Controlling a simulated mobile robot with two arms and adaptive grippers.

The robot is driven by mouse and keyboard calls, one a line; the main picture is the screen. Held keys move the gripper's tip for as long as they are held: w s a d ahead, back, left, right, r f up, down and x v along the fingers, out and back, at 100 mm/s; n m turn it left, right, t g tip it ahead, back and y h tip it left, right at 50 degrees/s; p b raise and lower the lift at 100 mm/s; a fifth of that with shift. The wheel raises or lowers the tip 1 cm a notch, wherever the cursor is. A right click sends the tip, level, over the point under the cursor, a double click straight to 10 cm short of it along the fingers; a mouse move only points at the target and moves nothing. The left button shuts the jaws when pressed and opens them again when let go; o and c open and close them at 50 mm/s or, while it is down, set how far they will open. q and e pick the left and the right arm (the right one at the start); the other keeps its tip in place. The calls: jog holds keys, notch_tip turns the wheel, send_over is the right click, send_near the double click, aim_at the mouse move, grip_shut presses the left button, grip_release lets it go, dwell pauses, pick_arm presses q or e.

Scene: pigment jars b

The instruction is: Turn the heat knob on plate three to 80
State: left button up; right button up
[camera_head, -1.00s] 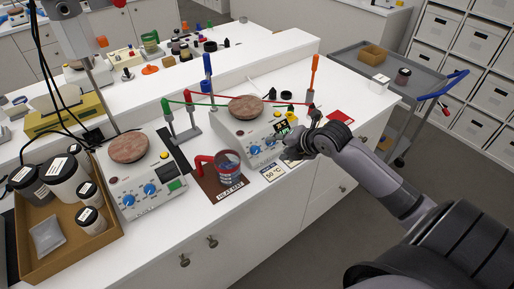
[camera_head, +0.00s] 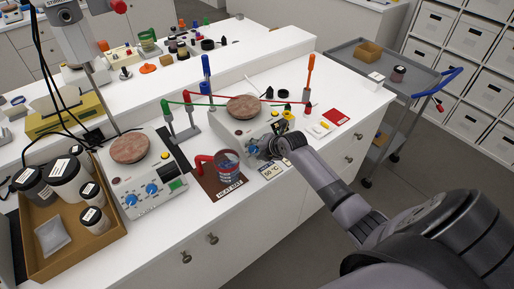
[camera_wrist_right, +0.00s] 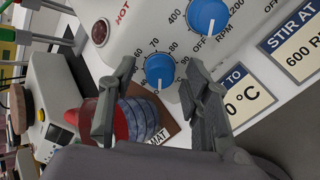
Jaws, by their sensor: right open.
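A white hot plate with a reddish round top (camera_head: 244,107) stands in the middle of the bench; I cannot read a plate number on it. Its blue heat knob (camera_wrist_right: 160,66) has a temperature scale around it and a white mark at its lower edge in the right wrist view. The blue RPM knob (camera_wrist_right: 208,16) is above right of it there. My right gripper (camera_wrist_right: 159,72) is open, its fingertips on either side of the heat knob in that picture; I cannot tell if they touch it. In the head view the right gripper (camera_head: 264,148) partly covers the front panel. My left gripper is not seen.
A mug (camera_head: 228,164) with a red handle stands on a brown heat mat (camera_head: 229,192) just left of the gripper. Cards (camera_head: 271,170) lie at the bench front. Another hot plate (camera_head: 148,190) and a jar tray (camera_head: 72,254) stand farther left.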

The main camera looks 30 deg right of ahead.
jog(key=shift+c, duration=0.6)
grip_shut()
